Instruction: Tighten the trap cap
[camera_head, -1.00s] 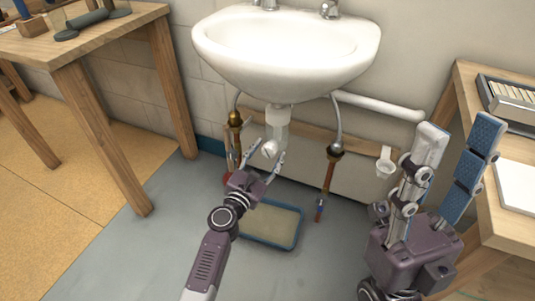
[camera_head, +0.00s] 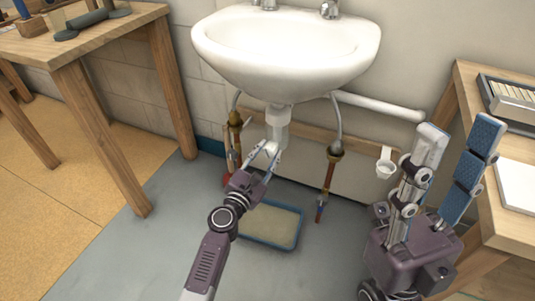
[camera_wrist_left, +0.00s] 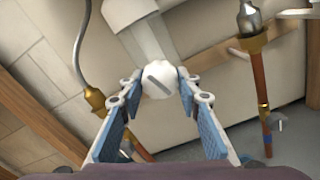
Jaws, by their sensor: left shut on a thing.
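The white trap cap (camera_wrist_left: 158,80), with a grey bar-shaped ridge across its face, sits at the bottom of the white trap under the sink (camera_head: 285,45). My left gripper (camera_wrist_left: 158,88) is shut on the cap, one finger on each side of it. In the head view the left gripper (camera_head: 264,160) reaches up to the trap pipe (camera_head: 278,125), and its fingers partly hide the cap. My right gripper (camera_head: 455,150) is raised at the right, its two blue-padded fingers apart and nothing between them.
A blue-rimmed tray (camera_head: 272,243) lies on the floor below the trap. Copper supply pipes with valves stand left (camera_head: 234,125) and right (camera_head: 331,170) of the trap. Wooden tables stand left (camera_head: 95,110) and right (camera_head: 515,235).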

